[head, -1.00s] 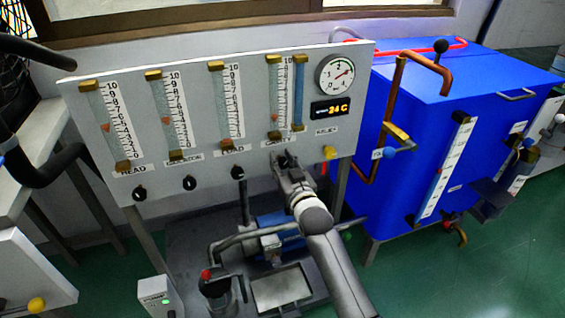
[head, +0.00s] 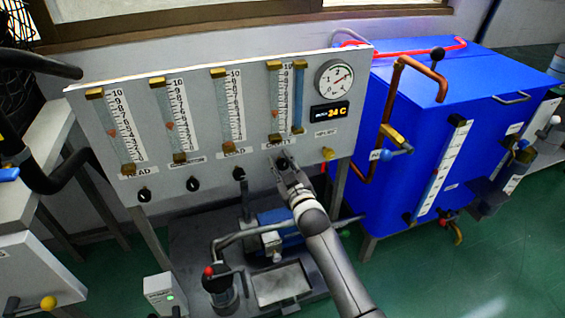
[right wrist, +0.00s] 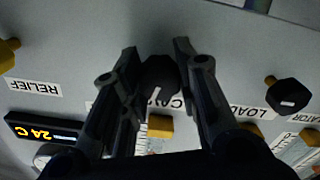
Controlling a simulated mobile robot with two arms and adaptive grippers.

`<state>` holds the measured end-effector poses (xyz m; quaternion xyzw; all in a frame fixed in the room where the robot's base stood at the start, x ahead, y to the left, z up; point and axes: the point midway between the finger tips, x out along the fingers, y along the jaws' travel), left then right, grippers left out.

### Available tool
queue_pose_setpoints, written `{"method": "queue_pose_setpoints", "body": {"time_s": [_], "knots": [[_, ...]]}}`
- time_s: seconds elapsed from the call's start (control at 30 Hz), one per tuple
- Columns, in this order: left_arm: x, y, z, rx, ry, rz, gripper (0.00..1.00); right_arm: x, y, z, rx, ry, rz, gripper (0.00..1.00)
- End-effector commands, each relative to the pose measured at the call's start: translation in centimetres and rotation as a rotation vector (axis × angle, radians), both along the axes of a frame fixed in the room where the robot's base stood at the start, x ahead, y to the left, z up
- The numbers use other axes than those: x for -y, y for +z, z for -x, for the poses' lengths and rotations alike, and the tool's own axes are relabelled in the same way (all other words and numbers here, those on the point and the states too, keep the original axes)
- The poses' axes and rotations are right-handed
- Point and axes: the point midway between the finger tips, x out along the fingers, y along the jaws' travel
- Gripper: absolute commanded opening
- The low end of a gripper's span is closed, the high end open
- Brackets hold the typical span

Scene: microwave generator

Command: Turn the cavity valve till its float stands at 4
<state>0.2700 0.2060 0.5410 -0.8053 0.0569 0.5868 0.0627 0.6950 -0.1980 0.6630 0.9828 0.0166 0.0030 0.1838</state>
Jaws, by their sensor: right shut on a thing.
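The cavity valve knob (right wrist: 158,78) is black with a white mark and sits on the grey panel, under a partly hidden label. My right gripper (right wrist: 156,52) is shut on this knob, one finger on each side. In the head view my right gripper (head: 284,166) reaches the panel below the cavity tube (head: 274,95) and hides the knob. The small reddish float (head: 275,114) stands in the lower part of this tube, around 3 on its scale, too small to read exactly. My left gripper is not in view.
Three similar tubes stand to the left, with black knobs below, including the load knob (right wrist: 288,96). A yellow relief knob (head: 328,154) is close on the right. A round gauge (head: 335,78) and a 24 C display (head: 329,112) are above it. A blue tank (head: 425,130) stands farther right.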

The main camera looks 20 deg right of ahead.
Motion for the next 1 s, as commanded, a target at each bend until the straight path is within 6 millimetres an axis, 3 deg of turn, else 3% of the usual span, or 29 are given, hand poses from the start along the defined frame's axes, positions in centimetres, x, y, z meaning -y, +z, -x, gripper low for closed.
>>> {"method": "queue_pose_setpoints", "body": {"time_s": [0.07, 0.1, 0.27, 0.67, 0.87, 1.0], "knots": [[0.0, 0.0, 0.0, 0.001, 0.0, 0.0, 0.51, -0.1, 0.0, 0.0, 0.001, 0.002, -0.002, 0.05], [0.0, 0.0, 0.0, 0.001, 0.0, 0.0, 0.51, -0.1, 0.0, 0.0, 0.001, 0.002, -0.002, 0.32], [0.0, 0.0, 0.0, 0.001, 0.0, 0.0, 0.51, -0.1, 0.0, 0.0, 0.0, 0.001, -0.003, 0.51], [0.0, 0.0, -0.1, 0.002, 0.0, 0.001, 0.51, 0.0, -0.1, 0.5, 0.0, 0.001, -0.003, 0.51], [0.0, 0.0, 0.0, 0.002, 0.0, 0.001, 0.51, 0.1, -0.1, 2.8, -0.001, 0.001, -0.003, 0.51], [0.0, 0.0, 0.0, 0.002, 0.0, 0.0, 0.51, 0.1, -0.2, 5.4, -0.002, 0.002, -0.003, 0.51]]}}
